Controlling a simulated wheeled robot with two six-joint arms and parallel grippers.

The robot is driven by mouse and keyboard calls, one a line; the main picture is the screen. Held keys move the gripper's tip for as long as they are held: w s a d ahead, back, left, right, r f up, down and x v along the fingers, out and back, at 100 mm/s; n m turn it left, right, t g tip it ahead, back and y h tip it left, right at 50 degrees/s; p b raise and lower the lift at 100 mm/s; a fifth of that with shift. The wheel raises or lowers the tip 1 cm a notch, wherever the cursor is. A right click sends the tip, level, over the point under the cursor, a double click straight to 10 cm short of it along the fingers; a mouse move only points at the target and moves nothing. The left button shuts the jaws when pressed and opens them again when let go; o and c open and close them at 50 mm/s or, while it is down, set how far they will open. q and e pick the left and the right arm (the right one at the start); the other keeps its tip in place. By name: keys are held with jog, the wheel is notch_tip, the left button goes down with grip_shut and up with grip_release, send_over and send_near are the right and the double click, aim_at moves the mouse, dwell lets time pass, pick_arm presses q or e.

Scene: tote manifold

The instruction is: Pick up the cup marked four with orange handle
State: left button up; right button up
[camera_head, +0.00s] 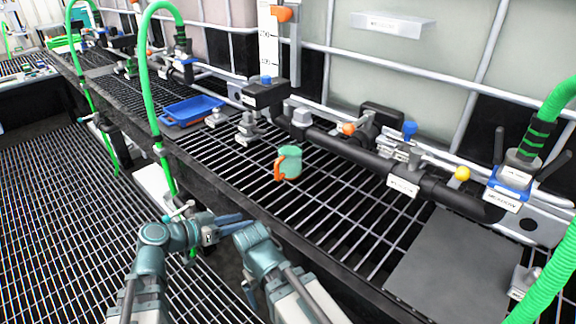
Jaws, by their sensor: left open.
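A green cup (292,160) with an orange handle stands on the black grate shelf (225,172) near the middle of the view. Its handle faces left and toward me. I cannot read a mark on it. My left gripper (236,222) is open and empty, in front of the shelf's front edge, lower left of the cup and well apart from it. My right arm shows at the bottom middle, but I cannot make out its gripper.
A black pipe manifold (345,146) with valves runs behind the cup. A blue tray (192,110) lies on the shelf to the left. A green hose (150,90) rises near the shelf edge. A grey plate (450,265) covers the grate at right. Bare grate surrounds the cup.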

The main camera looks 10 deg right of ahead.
pick_arm(q)
notch_tip(320, 180, up, 8)
jog(key=w+m+t+h, duration=0.2)
jog(key=t+h, duration=0.1)
send_near(277, 179)
jog(key=w+d+r, duration=0.2)
jog(key=w+d, duration=0.1)
jog(key=shift+w+d+r, duration=0.1)
jog(key=shift+w+d, duration=0.2)
jog(key=shift+d, duration=0.05)
jog(key=shift+s+x, duration=0.15)
jog(key=shift+x, duration=1.25)
jog(key=shift+s+x, duration=0.15)
jog(key=shift+x, duration=1.2)
jog(key=shift+d, duration=0.1)
grip_shut()
